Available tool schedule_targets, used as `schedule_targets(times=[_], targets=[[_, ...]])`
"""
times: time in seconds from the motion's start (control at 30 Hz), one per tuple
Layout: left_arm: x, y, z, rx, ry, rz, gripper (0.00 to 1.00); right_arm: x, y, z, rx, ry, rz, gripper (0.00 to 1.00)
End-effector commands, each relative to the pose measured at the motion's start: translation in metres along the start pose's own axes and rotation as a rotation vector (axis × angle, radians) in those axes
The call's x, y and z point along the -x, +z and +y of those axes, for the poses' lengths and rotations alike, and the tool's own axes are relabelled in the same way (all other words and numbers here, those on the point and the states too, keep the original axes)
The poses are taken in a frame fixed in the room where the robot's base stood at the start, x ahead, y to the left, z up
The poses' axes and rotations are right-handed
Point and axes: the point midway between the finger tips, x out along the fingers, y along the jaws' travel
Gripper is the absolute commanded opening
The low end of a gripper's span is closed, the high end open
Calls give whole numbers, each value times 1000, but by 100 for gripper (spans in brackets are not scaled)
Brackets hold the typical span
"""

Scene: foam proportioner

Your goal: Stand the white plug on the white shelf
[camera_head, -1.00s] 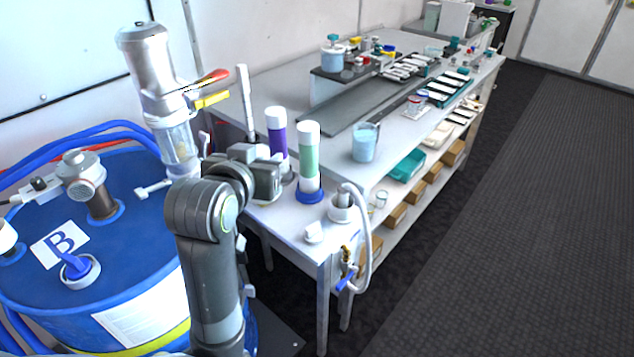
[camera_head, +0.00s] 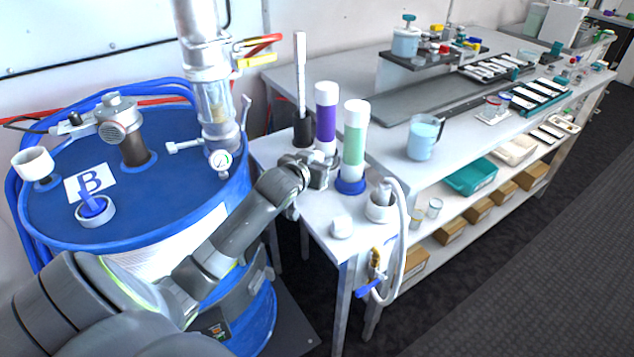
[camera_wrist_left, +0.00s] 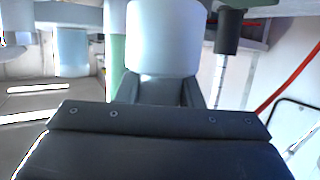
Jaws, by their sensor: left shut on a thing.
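My left gripper (camera_head: 322,174) is low over the near end of the white bench, just in front of the purple tube and left of the green tube. In the left wrist view, a white cylinder (camera_wrist_left: 165,40), which I take to be the white plug, stands between the fingers (camera_wrist_left: 158,92), which are shut on it. In the head view the gripper largely hides it, and I cannot tell whether it touches the surface. The white shelf top (camera_head: 312,208) shows below the gripper. My right gripper is not in view.
The purple tube (camera_head: 325,120) and the green tube (camera_head: 354,138) stand close to the gripper. A small white block (camera_head: 342,227) and a hose holder (camera_head: 380,208) are near the front edge. A blue drum (camera_head: 150,215) is at left.

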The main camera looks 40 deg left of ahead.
Motion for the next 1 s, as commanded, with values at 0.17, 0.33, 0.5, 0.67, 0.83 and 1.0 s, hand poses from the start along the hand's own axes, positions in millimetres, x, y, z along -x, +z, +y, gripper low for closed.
schedule_targets(times=[0.17,0.33,0.5,0.67,0.83,1.0], targets=[[-9,26,0,0,0,-1,9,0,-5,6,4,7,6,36],[-14,43,1,-1,0,-1,9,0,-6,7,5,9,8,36],[-21,64,1,-1,0,-1,9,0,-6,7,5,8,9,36],[-22,66,1,-3,0,3,9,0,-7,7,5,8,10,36],[-22,66,1,-3,0,2,9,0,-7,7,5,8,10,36],[-23,68,0,-3,0,1,45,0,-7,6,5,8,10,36]])
